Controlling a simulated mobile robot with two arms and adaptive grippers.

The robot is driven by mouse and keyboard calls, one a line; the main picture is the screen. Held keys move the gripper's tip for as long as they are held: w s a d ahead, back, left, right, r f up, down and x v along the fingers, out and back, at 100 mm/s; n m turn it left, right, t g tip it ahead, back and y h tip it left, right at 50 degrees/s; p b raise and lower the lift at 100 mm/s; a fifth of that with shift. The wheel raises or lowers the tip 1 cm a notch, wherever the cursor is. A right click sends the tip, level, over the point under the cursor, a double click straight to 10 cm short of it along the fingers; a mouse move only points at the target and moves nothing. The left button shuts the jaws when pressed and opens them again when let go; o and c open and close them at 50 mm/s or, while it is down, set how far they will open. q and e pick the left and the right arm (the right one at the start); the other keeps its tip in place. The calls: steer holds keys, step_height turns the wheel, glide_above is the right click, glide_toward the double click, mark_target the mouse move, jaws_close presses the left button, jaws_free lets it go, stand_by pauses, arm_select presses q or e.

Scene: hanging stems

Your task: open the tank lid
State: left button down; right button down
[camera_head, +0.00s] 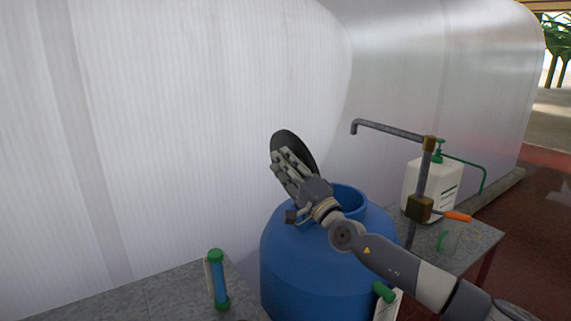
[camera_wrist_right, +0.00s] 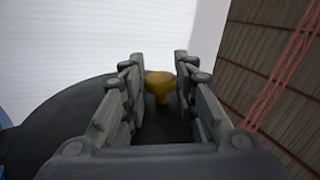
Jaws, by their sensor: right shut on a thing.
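The blue tank (camera_head: 325,280) stands at the centre of the head view, with its round neck (camera_head: 350,193) partly hidden by my right arm. The dark round lid (camera_head: 293,142) is tipped up steeply at the left side of the neck. My right gripper (camera_head: 281,163) is in front of the lid and covers much of it. In the right wrist view, a yellow knob (camera_wrist_right: 160,82) on the dark lid (camera_wrist_right: 55,130) sits between the fingers of my right gripper (camera_wrist_right: 156,65), which is shut on it. My left gripper is not in view.
A grey table (camera_head: 150,293) with a blue, green-capped tube (camera_head: 218,282) is at lower left. At right, a side table (camera_head: 445,255) carries a white pump bottle (camera_head: 430,190) near a bent pipe (camera_head: 390,130) with an orange-handled valve (camera_head: 456,216). A pale curved wall (camera_head: 180,130) rises behind.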

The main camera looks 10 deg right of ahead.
steer(key=c, duration=1.3)
jaws_free()
steer(key=v, duration=1.2)
